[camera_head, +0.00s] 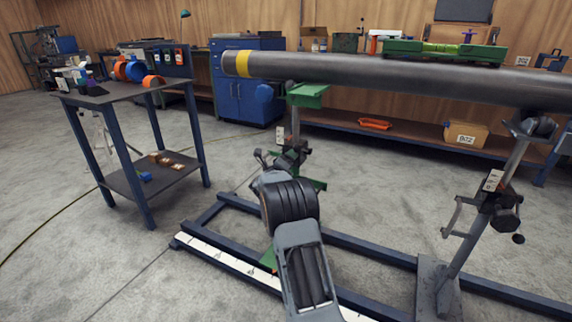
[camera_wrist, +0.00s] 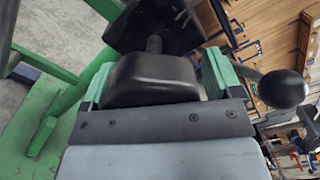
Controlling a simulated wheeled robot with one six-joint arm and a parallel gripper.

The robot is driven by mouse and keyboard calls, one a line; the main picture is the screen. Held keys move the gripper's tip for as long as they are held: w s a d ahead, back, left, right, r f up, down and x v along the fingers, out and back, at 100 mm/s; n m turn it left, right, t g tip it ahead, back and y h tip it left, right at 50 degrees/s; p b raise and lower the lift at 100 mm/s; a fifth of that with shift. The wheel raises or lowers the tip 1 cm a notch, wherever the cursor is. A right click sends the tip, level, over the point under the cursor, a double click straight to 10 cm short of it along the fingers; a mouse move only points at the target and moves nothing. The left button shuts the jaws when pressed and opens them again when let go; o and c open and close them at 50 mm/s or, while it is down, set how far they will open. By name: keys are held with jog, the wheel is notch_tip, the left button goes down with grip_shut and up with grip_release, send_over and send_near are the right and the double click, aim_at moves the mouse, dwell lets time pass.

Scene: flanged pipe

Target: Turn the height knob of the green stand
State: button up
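My gripper (camera_wrist: 155,88) is at the stand's black height knob (camera_wrist: 150,78). In the wrist view the knob sits between the two green finger pads, which appear to touch its sides. A short stem joins the knob to a dark part behind it. The head view hides the fingertips behind my wrist.
A black ball handle (camera_wrist: 284,88) sticks out just right of my gripper. A blue floor frame (camera_head: 345,238) runs beneath the stands. A second, grey stand (camera_head: 470,240) with knob and crank stands right. A work table (camera_head: 110,92) stands left; open floor lies between.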

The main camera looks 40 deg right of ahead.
jog(key=shift+o, duration=1)
jog(key=shift+w+a, duration=0.15)
jog(key=shift+a, duration=0.2)
jog(key=p+v, duration=0.3)
jog(key=v, duration=1)
jog(key=shift+s+a+p, duration=0.25)
jog(key=shift+a+p, duration=0.05)
jog(key=shift+p, duration=0.05)
